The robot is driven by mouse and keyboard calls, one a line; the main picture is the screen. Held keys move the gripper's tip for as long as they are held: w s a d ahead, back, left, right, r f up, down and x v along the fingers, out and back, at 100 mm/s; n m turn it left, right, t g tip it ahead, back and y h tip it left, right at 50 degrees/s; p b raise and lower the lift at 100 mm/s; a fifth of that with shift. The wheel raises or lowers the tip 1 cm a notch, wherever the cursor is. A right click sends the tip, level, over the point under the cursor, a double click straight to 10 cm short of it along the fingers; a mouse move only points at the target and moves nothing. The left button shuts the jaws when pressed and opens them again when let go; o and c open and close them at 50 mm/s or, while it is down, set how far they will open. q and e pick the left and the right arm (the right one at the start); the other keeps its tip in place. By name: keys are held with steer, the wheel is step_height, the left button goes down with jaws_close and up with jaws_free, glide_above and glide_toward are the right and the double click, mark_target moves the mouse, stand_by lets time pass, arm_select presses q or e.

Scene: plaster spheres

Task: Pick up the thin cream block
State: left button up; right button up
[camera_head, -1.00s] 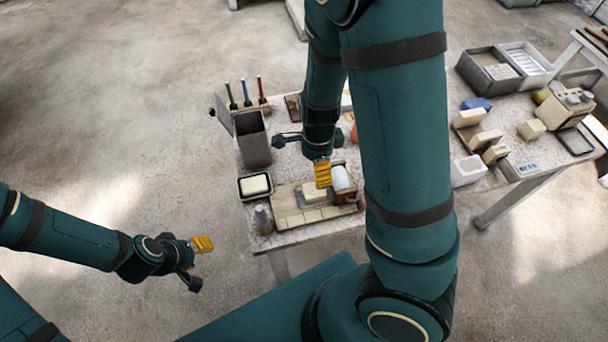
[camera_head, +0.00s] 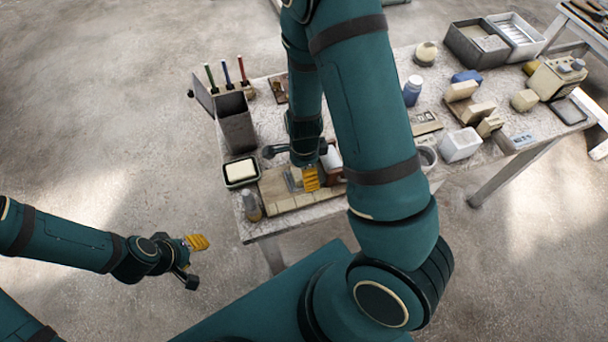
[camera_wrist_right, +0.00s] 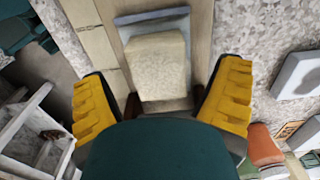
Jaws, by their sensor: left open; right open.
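A cream block (camera_wrist_right: 158,66) lies on a grey plate (camera_wrist_right: 150,18) in the right wrist view, between the yellow pads of my right gripper (camera_wrist_right: 162,100). The gripper is open, one pad on either side, with gaps to the block. In the head view my right gripper (camera_head: 292,170) is low over the wooden board (camera_head: 282,204) and largely hides that block. Other cream blocks are in view, so I cannot tell for sure which is the thin one. My left gripper (camera_head: 195,262) is open and empty, left of the table and over the floor.
A black dish (camera_head: 241,184) with a cream block and a grey bin (camera_head: 236,125) stand left of my right gripper. A small bottle (camera_head: 252,207) stands at the near left corner. Several cream blocks (camera_head: 478,112) and a white box (camera_head: 461,145) are farther right.

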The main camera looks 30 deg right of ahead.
steer(key=shift+f, duration=0.75)
steer(key=shift+c, duration=0.3)
steer(key=c, duration=1.3)
steer(key=shift+r, duration=0.1)
